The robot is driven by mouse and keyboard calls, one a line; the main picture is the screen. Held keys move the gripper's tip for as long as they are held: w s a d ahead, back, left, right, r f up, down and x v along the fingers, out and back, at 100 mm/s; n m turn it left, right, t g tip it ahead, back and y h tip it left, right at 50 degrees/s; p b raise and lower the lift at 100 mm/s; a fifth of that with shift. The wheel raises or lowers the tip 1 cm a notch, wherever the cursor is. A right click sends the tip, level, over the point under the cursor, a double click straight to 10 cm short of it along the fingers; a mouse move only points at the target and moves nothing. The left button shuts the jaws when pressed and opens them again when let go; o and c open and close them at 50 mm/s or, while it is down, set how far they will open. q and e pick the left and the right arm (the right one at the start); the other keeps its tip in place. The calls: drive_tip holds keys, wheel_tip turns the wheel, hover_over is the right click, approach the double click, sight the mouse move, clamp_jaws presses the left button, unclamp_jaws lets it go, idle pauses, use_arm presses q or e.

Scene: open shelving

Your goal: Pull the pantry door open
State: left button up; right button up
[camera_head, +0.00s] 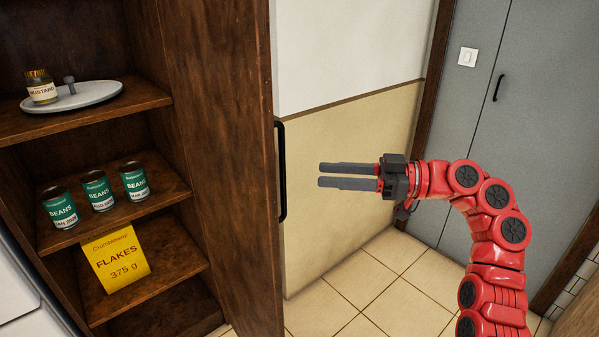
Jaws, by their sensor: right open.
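The pantry door (222,130) is a dark brown wooden panel at the right side of the shelving. It stands swung open, with the shelves in full view. Its black bar handle (281,170) is upright and shows along the panel's right edge; part of its mounting is hidden by the panel. My right gripper (320,175) is open and empty, with its two grey fingers pointing left toward the handle. In the picture a gap lies between the fingertips and the handle. My left gripper is out of view.
The shelves hold a mustard jar (41,87) on a white plate (92,95), several green bean cans (98,192) and a yellow flakes box (116,259). A grey door (540,110) stands at the right. The tiled floor (370,285) is clear.

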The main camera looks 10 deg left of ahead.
drive_tip(key=d, duration=0.8)
drive_tip(key=shift+w+d, duration=0.15)
drive_tip(key=shift+d, duration=0.1)
drive_tip(key=shift+w, duration=0.1)
